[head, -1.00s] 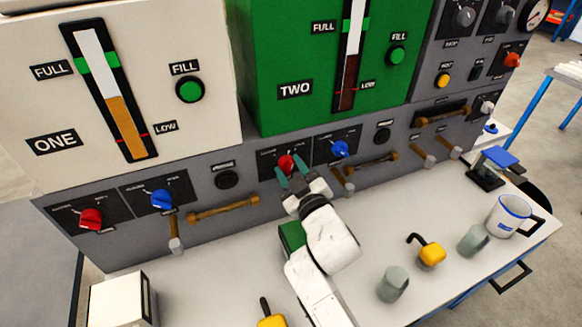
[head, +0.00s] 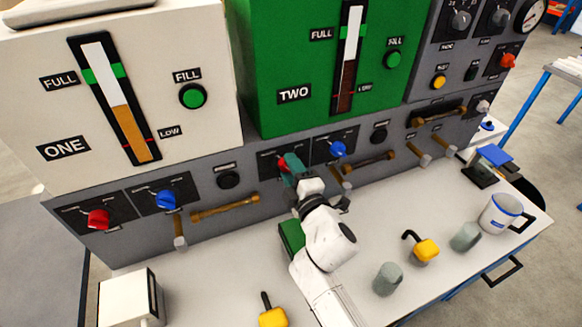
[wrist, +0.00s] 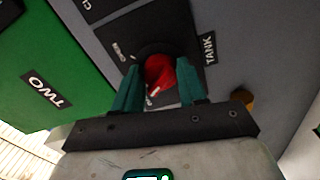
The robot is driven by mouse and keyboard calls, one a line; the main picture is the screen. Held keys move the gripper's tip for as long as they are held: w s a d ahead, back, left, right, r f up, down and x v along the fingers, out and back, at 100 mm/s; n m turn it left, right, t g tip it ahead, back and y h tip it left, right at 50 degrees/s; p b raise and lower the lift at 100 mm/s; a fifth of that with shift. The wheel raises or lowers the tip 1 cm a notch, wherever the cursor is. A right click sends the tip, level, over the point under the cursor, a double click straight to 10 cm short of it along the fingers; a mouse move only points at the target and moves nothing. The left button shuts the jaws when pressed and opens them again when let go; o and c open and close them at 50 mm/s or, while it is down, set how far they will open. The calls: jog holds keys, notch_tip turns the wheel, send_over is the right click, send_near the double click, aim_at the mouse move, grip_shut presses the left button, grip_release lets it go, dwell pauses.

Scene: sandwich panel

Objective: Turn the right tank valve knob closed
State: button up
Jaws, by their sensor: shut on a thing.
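The right tank valve knob is a red knob (head: 283,166) on a black plate below the green tank marked TWO (head: 310,70). My gripper (head: 290,164) reaches it from the front and hides part of it in the head view. In the wrist view the red knob (wrist: 160,72) sits between the two teal fingers of my gripper (wrist: 158,85), which are shut on its sides. A white mark shows on the knob's lower part. A TANK label (wrist: 209,48) is on the plate to its right.
A blue knob (head: 338,149) sits close to the right of the red one. Wooden-coloured handles (head: 369,162) stick out from the panel. Another red knob (head: 98,220) and blue knob (head: 166,198) are below tank ONE. Cups and yellow-based tools stand on the counter.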

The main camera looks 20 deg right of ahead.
jog(key=shift+n, duration=1.1)
jog(key=shift+a+f, duration=0.1)
jog(key=o, duration=1.1)
jog(key=shift+c, duration=0.2)
jog(key=shift+s, duration=0.1)
jog(key=s, duration=1)
jog(key=shift+s, duration=0.3)
